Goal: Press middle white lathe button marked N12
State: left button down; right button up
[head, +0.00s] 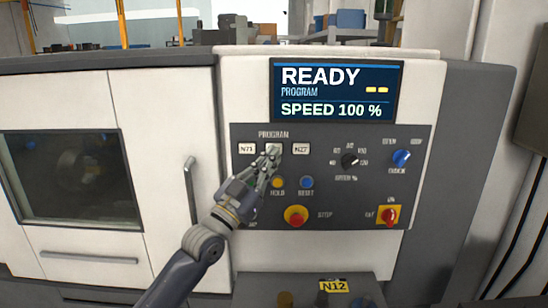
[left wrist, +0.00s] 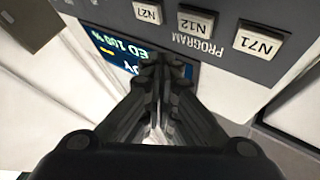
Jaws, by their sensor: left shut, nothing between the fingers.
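The lathe's control panel (head: 330,205) has a row of white buttons under the word PROGRAM. The left one is N71 (head: 247,148) and the right one is N27 (head: 301,148). In the head view my left gripper (head: 271,153) covers most of the middle button. In the left wrist view, upside down, the middle button N12 (left wrist: 196,22) shows clear between N71 (left wrist: 259,42) and N27 (left wrist: 147,12). My left gripper (left wrist: 165,66) is shut and empty, its tips in front of the panel; N12 shows uncovered beyond them. I see no contact. My right gripper is not in view.
A screen (head: 336,91) above reads READY and SPEED 100 %. Yellow HOLD (head: 278,183) and blue RESET (head: 307,183) buttons and a red stop knob (head: 296,215) sit below the row. A dial (head: 349,160) and switches are to the right. A yellow N12 label (head: 333,286) shows below.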

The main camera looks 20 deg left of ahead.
pick_arm(q)
jog(key=shift+w+a+b, duration=0.3)
jog(key=shift+w+b, duration=0.2)
jog(key=shift+w, duration=0.4)
jog(key=shift+w+a+b, duration=0.25)
jog(key=shift+w+b, duration=0.25)
jog(key=shift+w, duration=0.35)
jog(key=shift+w, duration=0.1)
jog(key=shift+w, duration=0.3)
jog(key=shift+w+a+b, duration=0.2)
jog(key=shift+w+b, duration=0.25)
jog(key=shift+b, duration=0.15)
dwell(0.6)
jog(key=shift+s+r, duration=0.1)
jog(key=shift+s+d+p, duration=0.25)
jog(key=shift+s+p, duration=0.3)
jog(key=shift+s, duration=0.2)
